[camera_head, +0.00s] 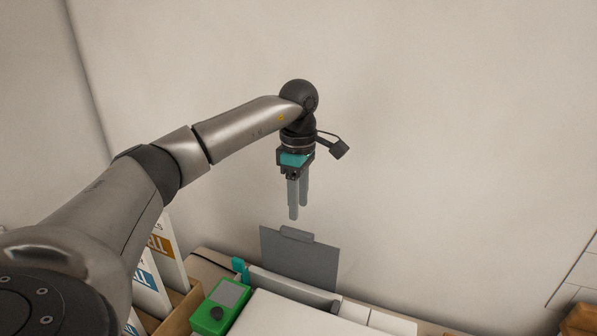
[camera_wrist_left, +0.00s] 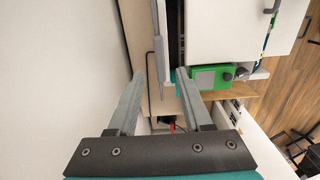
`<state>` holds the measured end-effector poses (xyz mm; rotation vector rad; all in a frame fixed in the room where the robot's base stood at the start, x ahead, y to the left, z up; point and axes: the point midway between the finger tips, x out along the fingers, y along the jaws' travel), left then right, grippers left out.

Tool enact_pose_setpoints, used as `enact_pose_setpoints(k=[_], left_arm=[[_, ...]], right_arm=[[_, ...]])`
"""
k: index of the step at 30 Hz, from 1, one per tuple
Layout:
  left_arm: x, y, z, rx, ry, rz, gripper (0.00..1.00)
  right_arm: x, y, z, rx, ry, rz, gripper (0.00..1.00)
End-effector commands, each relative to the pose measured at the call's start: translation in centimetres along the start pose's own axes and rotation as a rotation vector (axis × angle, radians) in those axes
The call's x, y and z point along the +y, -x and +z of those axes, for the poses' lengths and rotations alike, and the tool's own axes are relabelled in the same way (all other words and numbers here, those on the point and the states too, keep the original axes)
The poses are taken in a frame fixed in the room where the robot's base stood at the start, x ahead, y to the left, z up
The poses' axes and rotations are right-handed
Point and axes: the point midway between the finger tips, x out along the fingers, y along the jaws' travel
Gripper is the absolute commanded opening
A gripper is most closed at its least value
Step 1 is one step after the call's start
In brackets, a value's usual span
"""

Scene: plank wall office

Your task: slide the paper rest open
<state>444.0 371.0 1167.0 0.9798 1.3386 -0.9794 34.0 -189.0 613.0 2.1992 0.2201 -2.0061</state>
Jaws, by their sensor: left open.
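The paper rest (camera_head: 300,262) is a dark grey upright panel with a small raised tab along its top edge. It stands at the back of a white printer-like machine (camera_head: 270,318), close to the wall. My left gripper (camera_head: 299,212) points down with its two fingers apart and empty. It hangs just above the paper rest's top in the head view and does not appear to touch it. In the left wrist view the open fingers (camera_wrist_left: 160,74) show over narrow grey and dark upright edges behind the machine. My right gripper is not in view.
A green device (camera_head: 220,305) with a screen and knob stands left of the machine. White and coloured binders (camera_head: 150,285) stand further left, partly behind my arm. The plain wall (camera_head: 430,150) is close behind. A brown box (camera_head: 580,320) is at the lower right.

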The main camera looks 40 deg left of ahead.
Motion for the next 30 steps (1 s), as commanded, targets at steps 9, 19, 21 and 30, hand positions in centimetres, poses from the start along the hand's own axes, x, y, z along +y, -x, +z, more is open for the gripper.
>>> enact_pose_setpoints(k=[9,19,21,30], left_arm=[[0.1,6.7,0.1,-0.001,0.0,0.003,0.5],[0.0,8.2,0.0,0.0,0.0,0.0,0.5],[0.0,8.2,0.0,0.0,0.0,0.0,0.5],[0.0,8.2,0.0,0.0,0.0,0.0,0.5]], right_arm=[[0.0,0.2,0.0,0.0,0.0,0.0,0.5],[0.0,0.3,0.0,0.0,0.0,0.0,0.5],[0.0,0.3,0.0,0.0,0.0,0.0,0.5],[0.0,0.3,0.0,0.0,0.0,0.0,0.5]])
